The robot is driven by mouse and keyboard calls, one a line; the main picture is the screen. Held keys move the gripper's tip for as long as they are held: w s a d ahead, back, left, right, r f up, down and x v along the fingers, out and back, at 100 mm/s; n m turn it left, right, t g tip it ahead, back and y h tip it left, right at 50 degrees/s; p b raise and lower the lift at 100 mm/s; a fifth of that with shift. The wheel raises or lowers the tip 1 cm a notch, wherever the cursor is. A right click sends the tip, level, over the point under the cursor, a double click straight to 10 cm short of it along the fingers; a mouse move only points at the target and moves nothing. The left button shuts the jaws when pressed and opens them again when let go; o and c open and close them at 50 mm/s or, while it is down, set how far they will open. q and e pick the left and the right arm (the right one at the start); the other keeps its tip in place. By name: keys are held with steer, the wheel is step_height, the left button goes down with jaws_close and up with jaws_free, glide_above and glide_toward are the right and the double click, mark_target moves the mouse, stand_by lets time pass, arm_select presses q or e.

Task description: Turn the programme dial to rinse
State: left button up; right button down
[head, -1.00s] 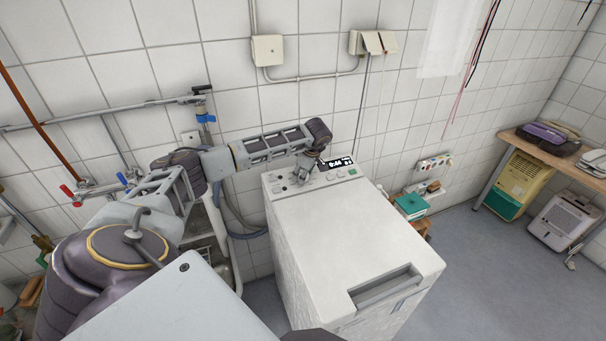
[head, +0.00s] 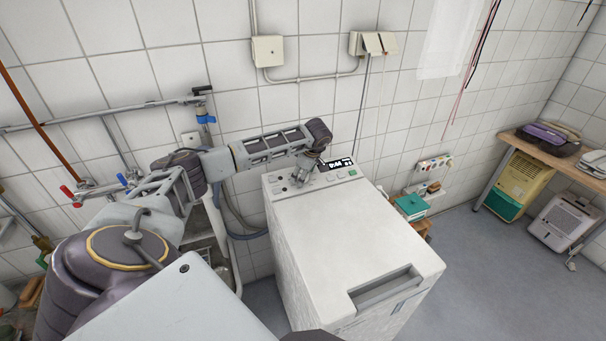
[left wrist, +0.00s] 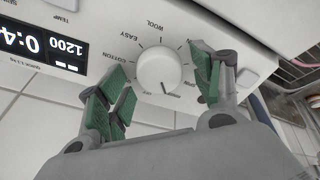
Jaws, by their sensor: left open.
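The programme dial (left wrist: 157,68) is a round white knob on the washer's panel, ringed by printed labels; COTTON, EASY and WOOL can be read. A small dark mark shows at its lower edge in the left wrist view, near small labels too blurred to read surely. My left gripper (left wrist: 161,76) is open, its green-padded fingers on either side of the dial, with slight gaps visible. My right gripper is not in view.
The lit display (left wrist: 45,45) is beside the dial and shows 1200. A TEMP label is above it. A tiled wall is close behind the washer.

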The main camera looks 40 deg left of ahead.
arm_select(q)
steer(key=v, duration=1.2)
stand_by(0.6)
step_height(320, 180, up, 9)
steer(key=p, duration=0.9)
